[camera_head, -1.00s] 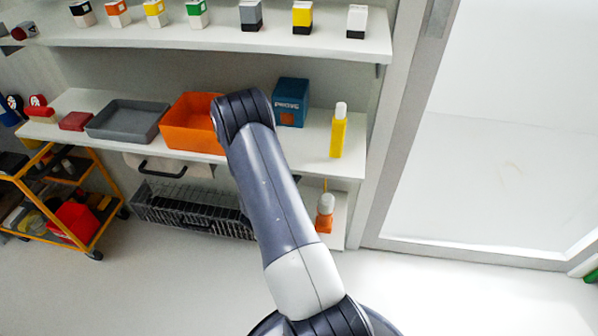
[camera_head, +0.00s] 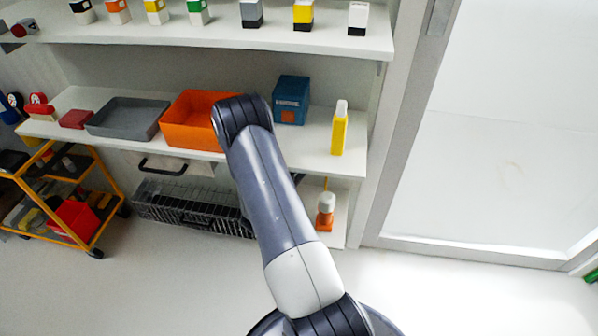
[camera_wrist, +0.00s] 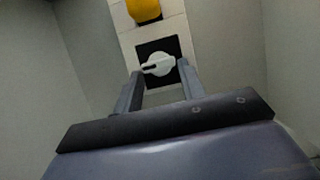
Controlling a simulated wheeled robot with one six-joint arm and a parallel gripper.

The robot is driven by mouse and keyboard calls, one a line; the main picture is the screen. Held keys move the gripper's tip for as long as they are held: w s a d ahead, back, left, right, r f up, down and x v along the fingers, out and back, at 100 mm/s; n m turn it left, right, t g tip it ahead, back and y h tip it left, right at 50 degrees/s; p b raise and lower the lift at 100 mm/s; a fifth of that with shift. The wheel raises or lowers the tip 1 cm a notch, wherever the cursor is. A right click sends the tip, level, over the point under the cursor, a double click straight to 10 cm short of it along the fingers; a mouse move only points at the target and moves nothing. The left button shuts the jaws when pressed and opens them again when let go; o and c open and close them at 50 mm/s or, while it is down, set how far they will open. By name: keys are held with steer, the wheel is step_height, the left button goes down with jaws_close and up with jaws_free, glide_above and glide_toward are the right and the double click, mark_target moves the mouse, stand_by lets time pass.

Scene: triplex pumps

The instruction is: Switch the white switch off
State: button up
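The white switch (camera_wrist: 160,65) is a round white knob with a bar pointing left, set on a black square plate (camera_wrist: 172,45) in the wrist view. My gripper (camera_wrist: 160,72) is open, with one finger to each side of the knob's lower part in the picture. I cannot tell whether the fingers touch it. Nothing is held. In the head view my arm hides the gripper, and I cannot make out this knob there.
A yellow part (camera_wrist: 144,10) sits just above the black plate in the wrist view. In the head view, an orange bin (camera_head: 190,137), a grey tray (camera_head: 128,119), a blue box (camera_head: 291,100) and a yellow bottle (camera_head: 339,130) stand on the shelf around my arm.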

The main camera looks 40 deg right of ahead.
steer(key=o, duration=0.4)
steer(key=shift+a, duration=0.1)
steer(key=p+v, duration=0.1)
steer(key=v, duration=0.9)
steer(key=shift+a, duration=0.3)
steer(key=shift+s, duration=0.1)
steer(key=b+x, duration=0.1)
steer(key=x, duration=0.9)
steer(key=shift+d, duration=0.4)
